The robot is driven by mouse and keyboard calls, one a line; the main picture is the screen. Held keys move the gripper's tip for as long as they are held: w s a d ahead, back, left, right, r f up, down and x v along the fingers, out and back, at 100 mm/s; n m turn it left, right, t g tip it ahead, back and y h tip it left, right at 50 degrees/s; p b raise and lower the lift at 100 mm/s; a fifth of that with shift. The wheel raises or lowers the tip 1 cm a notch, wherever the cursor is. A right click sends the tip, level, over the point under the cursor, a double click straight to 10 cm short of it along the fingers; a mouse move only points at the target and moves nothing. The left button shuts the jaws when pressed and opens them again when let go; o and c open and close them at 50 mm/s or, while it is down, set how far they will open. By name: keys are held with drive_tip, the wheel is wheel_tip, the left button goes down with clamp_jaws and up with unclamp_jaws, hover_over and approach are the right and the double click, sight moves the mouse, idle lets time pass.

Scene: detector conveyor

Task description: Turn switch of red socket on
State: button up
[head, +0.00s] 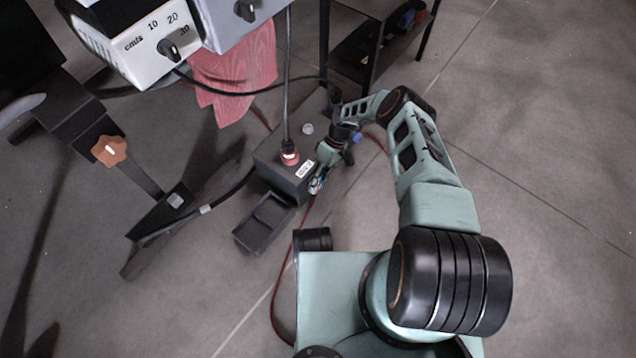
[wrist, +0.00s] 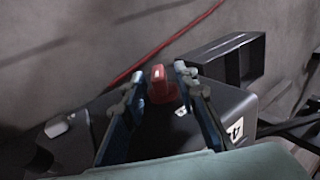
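A red socket (head: 290,157) with a dark plug and cable in it sits on top of a low black box (head: 270,165) on the floor. My gripper (head: 317,186) is down by the box's right side. In the wrist view, a small red part with a pale mark (wrist: 160,84) stands up between the fingers of my gripper (wrist: 157,75). The fingers are apart, one on each side of it, and I see a gap at each side. I cannot tell whether this red part is the socket or its switch, nor the switch position.
An open black tray (head: 262,222) joins the box's near end; it shows in the wrist view (wrist: 225,60). A red cable (head: 300,230) runs along the floor. Black cables and a red cloth (head: 235,80) hang above. A dark shelf (head: 375,45) stands behind. The right floor is free.

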drive_tip(key=v, duration=1.2)
drive_tip(key=shift+d, duration=0.1)
